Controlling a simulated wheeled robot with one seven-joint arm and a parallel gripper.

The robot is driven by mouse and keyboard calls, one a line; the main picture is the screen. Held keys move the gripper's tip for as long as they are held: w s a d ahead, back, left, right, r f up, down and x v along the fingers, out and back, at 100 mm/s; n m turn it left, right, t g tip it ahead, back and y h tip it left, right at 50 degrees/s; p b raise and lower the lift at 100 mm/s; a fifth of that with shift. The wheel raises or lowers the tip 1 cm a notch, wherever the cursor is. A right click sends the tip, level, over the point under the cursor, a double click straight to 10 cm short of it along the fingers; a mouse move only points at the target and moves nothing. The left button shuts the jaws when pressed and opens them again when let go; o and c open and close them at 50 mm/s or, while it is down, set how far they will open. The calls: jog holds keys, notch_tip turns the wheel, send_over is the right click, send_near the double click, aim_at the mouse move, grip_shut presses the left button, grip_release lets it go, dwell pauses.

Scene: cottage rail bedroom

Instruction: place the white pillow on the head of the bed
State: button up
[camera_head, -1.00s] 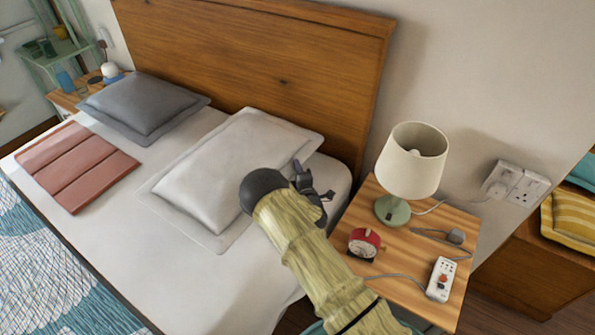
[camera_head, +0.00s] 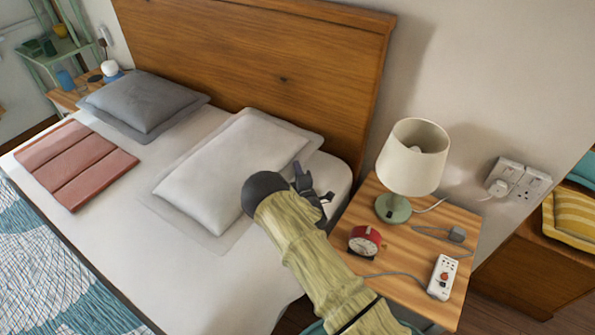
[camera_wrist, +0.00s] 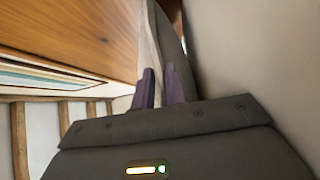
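The white pillow (camera_head: 225,180) lies on the right side of the bed, beside the grey pillow and in front of the wooden headboard (camera_head: 255,60). Its far edge is close to the headboard, and its flat border rests on the sheet. My gripper (camera_head: 308,185) is at the pillow's right side, near the bed's right edge, partly hidden by my wrist. In the wrist view its two purple fingers (camera_wrist: 161,88) stand apart with a narrow gap. A pale and grey surface shows beyond them; I cannot tell whether they touch the pillow.
The grey pillow (camera_head: 148,103) and a folded red cloth (camera_head: 78,165) lie on the bed's left. Bare sheet lies in front of the white pillow.

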jog(key=o, duration=0.5)
jog(key=shift+s+f, duration=0.1)
jog(key=shift+f, duration=0.25)
jog(key=shift+r+p, duration=0.3)
jog(key=shift+p, duration=0.2)
jog(key=v, duration=0.8)
jog(key=r+v, duration=0.1)
jog(key=v, duration=0.2)
jog(key=shift+s+d, duration=0.1)
jog(key=shift+s, duration=0.3)
